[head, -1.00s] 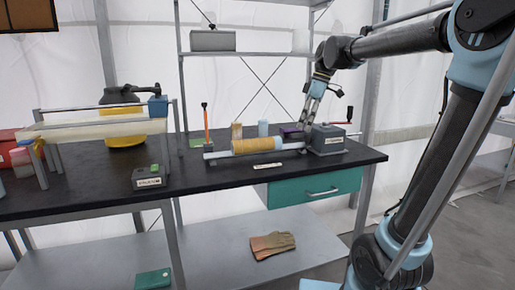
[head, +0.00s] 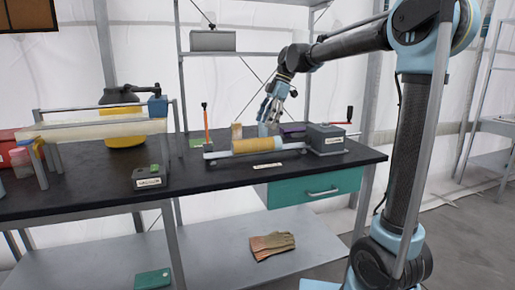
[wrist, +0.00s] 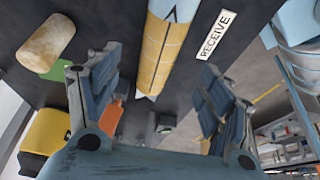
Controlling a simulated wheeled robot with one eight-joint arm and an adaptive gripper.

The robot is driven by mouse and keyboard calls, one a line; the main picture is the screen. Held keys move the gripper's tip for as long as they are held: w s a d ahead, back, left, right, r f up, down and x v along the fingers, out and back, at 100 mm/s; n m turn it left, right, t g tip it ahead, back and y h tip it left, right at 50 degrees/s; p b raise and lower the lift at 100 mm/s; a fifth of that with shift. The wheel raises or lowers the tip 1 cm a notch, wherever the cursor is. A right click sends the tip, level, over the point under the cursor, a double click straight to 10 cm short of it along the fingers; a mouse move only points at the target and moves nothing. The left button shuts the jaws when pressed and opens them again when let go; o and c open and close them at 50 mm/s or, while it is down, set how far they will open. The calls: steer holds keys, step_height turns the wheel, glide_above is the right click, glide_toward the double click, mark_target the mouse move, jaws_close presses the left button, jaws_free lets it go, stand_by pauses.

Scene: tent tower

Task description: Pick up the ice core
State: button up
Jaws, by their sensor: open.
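A pale cylinder with a yellow banded middle (head: 258,146) lies on a low stand on the black bench. I take it as the ice core, but the frames do not make this certain. Its yellow part also shows in the wrist view (wrist: 163,55), between and beyond my fingers. A long pale beam (head: 90,130) rests on a rack at the left. My gripper (head: 270,119) is open and empty, pointing down just above and behind the yellow cylinder's right part. Its two separated fingers frame the cylinder in the wrist view (wrist: 150,76).
A grey crank box (head: 326,138) stands at the stand's right end. A tan cylinder (head: 237,131) and an orange-handled upright tool (head: 206,122) are close by on the left. A "RECEIVE" label (wrist: 215,31) lies beside the cylinder. The bench front near the drawer (head: 315,187) is clear.

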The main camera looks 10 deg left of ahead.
mark_target(257, 143)
steer(key=x, duration=1)
steer(key=shift+s+a+f, duration=0.1)
steer(key=shift+f, duration=0.2)
steer(key=c, duration=1.6)
steer(key=shift+r, duration=0.1)
